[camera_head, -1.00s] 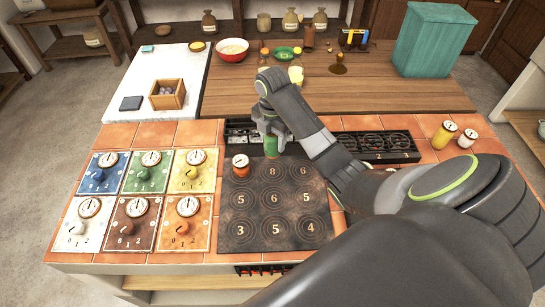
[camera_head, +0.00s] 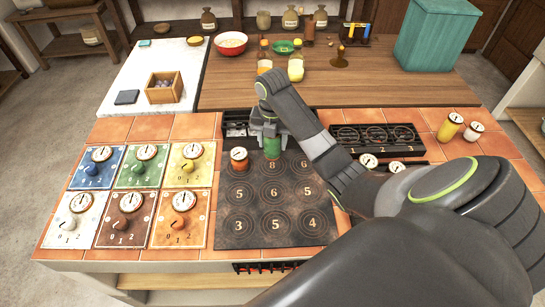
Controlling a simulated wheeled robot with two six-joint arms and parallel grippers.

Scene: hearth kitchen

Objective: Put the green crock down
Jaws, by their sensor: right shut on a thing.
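The green crock (camera_head: 271,148) is at the back of the dark hob plate (camera_head: 238,228), at the middle ring of the back row, just behind the mark 8. My right gripper (camera_head: 269,131) comes down from above and is shut on the crock's upper part. The crock looks upright. I cannot tell whether its base touches the plate. My left gripper is not in view.
An orange crock (camera_head: 239,158) with a dial lid stands close to the left of the green one. Coloured knob panels (camera_head: 137,167) lie left of the plate. A numbered rack (camera_head: 377,138) stands to the right. The front rings are clear.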

